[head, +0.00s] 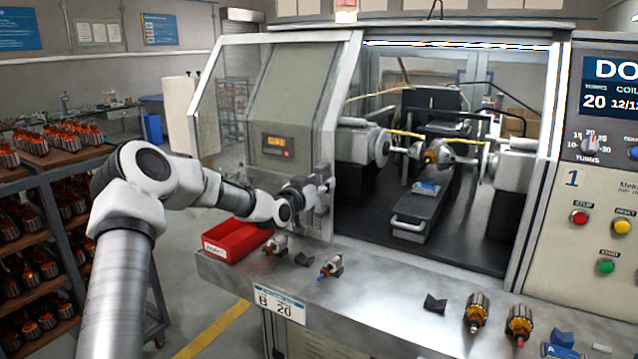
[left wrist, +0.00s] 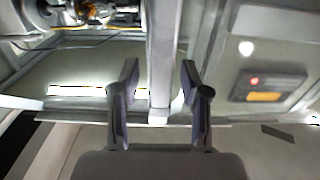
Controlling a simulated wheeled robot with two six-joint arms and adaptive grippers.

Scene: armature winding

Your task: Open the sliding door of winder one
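Winder one, marked "1" on its control panel (head: 600,190), stands at centre and right. Its sliding door (head: 285,110), with a small orange display, is at the left of the front. To its right the front is uncovered and the winding parts (head: 430,155) show. My left gripper (head: 325,188) is at the door's right edge, low down. In the left wrist view my left gripper (left wrist: 160,82) is open, its fingers on either side of the door's upright bar (left wrist: 163,50). A gap shows at the left finger; contact at the right finger is unclear. My right gripper is not seen.
A metal ledge (head: 390,310) runs along the front with a red bin (head: 236,240), a card reading "B 20" (head: 279,303), and several armatures and black holders. A shelf rack (head: 50,190) stands at left. Floor shows between rack and machine.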

